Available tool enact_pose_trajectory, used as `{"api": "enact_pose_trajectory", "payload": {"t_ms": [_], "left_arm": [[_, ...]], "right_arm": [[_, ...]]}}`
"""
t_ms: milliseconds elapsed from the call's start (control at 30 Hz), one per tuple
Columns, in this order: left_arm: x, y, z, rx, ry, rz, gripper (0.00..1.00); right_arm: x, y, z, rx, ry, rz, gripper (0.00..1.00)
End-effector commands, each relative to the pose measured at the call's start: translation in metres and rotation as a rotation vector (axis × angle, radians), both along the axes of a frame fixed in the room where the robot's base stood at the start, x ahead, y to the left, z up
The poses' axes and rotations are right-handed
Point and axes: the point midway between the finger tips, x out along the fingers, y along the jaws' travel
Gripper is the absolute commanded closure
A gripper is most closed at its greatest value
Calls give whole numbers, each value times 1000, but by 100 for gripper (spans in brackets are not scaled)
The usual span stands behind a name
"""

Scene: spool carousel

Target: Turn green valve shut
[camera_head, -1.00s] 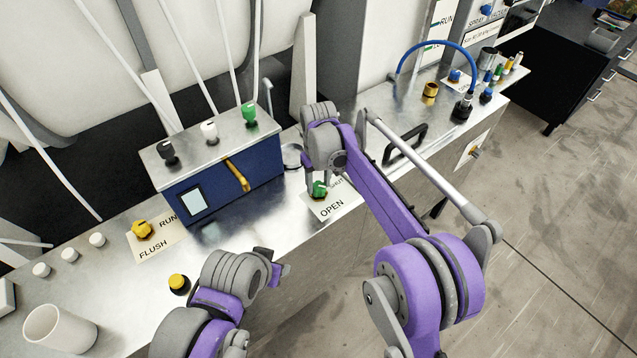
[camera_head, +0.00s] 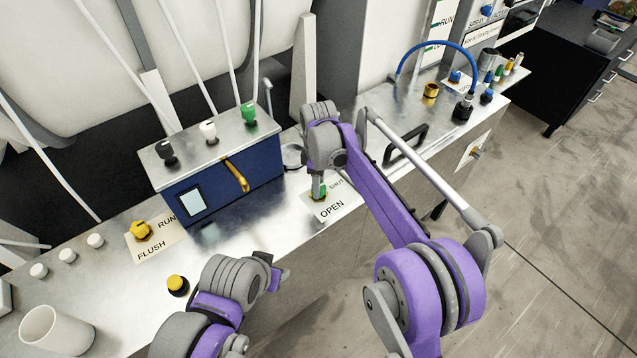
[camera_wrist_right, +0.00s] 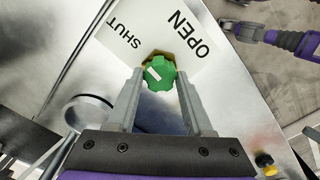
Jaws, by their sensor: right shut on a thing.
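The green valve (camera_head: 322,192) is a small knob on a brass base on the metal counter. Its white label (camera_head: 333,206) reads SHUT and OPEN. In the right wrist view the green knob (camera_wrist_right: 160,73) sits between the two fingertips, and its short white mark points to the upper left, toward the word SHUT. My right gripper (camera_head: 318,187) comes down from above and is shut on the knob, hiding part of it in the head view. My left gripper (camera_head: 277,271) is low in front of the counter, apart from everything; its jaws do not show clearly.
A blue box (camera_head: 222,180) with black, white and green knobs on top stands left of the valve. A yellow FLUSH/RUN valve (camera_head: 141,230), a yellow button (camera_head: 177,285) and a white cup (camera_head: 57,330) are further left. A black handle (camera_head: 406,145) stands to the right.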

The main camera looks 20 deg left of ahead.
Motion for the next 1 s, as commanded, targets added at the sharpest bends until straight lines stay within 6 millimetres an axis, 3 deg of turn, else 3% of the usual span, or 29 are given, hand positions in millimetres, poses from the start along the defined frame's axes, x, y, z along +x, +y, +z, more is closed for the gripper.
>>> {"api": "enact_pose_trajectory", "payload": {"t_ms": [767, 800, 933, 1000], "left_arm": [[0, 0, -1, 0, 0, 0, 50], [0, 0, -1, 0, 0, 0, 50], [0, 0, -1, 0, 0, 0, 50], [0, 0, -1, 0, 1, 0, 50]], "right_arm": [[0, 0, 0, 0, -1, 100, 100], [0, 0, 0, 0, -1, 100, 44], [0, 0, 0, 0, 0, 99, 20], [0, 0, 0, 0, 0, 99, 19]]}}
